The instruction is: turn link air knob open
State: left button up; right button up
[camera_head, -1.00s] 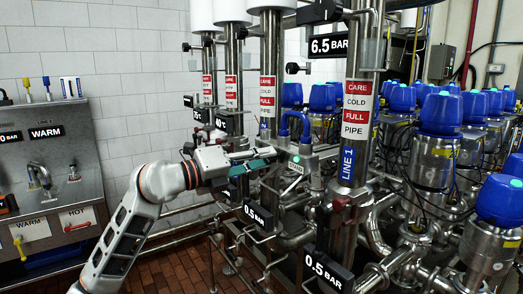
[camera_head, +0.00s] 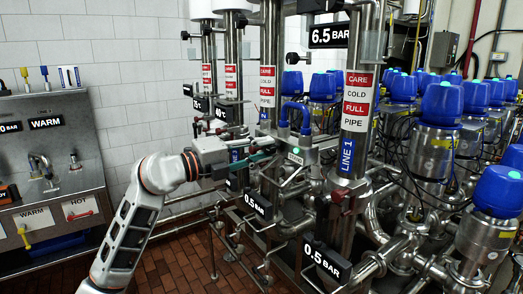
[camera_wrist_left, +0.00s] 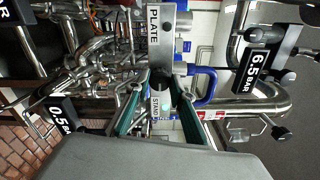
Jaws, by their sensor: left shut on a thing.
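My left gripper (camera_head: 270,158), with teal fingers, reaches in from the left to a metal unit (camera_head: 300,155) with a small green light between the pipes. In the left wrist view, the gripper's (camera_wrist_left: 160,85) two teal fingers close in on either side of a small black knob (camera_wrist_left: 160,78). The knob sits in front of a grey plate (camera_wrist_left: 160,40) that reads "PLATE" and "STAND". The fingers are shut on this knob. The head view does not show the knob clearly. Its turned angle cannot be told. My right gripper is not in view.
A blue curved handle (camera_wrist_left: 207,88) is close beside the fingers. A 0.5 BAR sign (camera_head: 257,205) and a 6.5 BAR sign (camera_head: 335,36) stick out nearby. A thick LINE 1 pipe (camera_head: 350,150) stands to the right. A steel sink panel (camera_head: 60,108) is at left.

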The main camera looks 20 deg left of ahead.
pick_arm(q)
jog(key=o, duration=1.1)
jog(key=shift+o, duration=0.2)
jog(key=shift+a, duration=0.1)
jog(key=v, duration=0.8)
